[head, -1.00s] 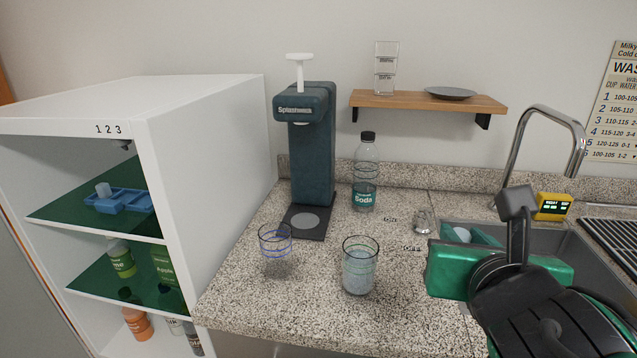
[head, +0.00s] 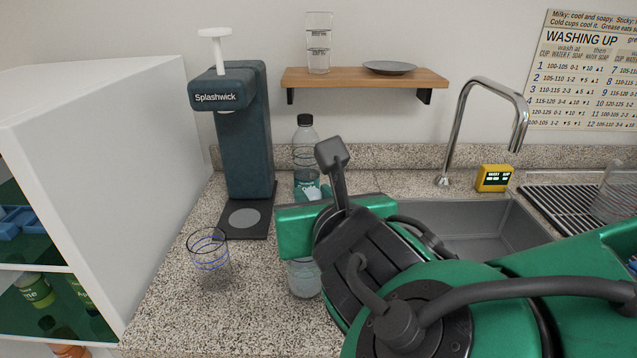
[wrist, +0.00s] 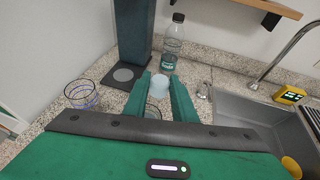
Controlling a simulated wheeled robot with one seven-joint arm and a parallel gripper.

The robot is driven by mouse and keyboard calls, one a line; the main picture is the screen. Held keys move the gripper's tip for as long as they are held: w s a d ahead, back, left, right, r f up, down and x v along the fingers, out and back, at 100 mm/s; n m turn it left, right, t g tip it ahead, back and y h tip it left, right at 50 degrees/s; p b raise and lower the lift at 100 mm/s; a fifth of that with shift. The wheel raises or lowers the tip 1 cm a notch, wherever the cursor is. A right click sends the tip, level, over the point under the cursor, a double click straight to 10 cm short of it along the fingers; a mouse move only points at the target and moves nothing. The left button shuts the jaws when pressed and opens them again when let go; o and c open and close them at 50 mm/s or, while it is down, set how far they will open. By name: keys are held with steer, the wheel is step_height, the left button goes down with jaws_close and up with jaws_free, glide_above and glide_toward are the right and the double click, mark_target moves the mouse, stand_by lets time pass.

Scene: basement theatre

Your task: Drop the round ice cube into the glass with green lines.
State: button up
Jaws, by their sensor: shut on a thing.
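My gripper (wrist: 159,95) is shut on the round ice cube (wrist: 158,86), a pale whitish lump between the green fingertips in the wrist view. The glass with green lines (head: 304,280) stands on the counter in the head view, its upper part hidden behind my gripper. It looks filled with something pale. In the wrist view only a bit of this glass (wrist: 152,112) shows between and below the fingers. The gripper is above or just in front of this glass; the exact offset is hard to tell.
A glass with blue lines (head: 207,262) stands to the left. Behind are the Splashwick dispenser (head: 240,140) and a soda bottle (head: 305,150). The sink (head: 475,225) with its tap (head: 458,130) lies to the right. A wooden shelf (head: 360,80) hangs above.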

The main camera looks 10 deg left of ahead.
steer(key=shift+s+d+f, duration=0.1)
steer(key=shift+f, duration=0.85)
steer(key=shift+s+d+f, duration=0.1)
steer(key=shift+f, duration=0.8)
steer(key=o, duration=1.1)
steer(key=v, duration=1)
steer(key=shift+s, duration=0.3)
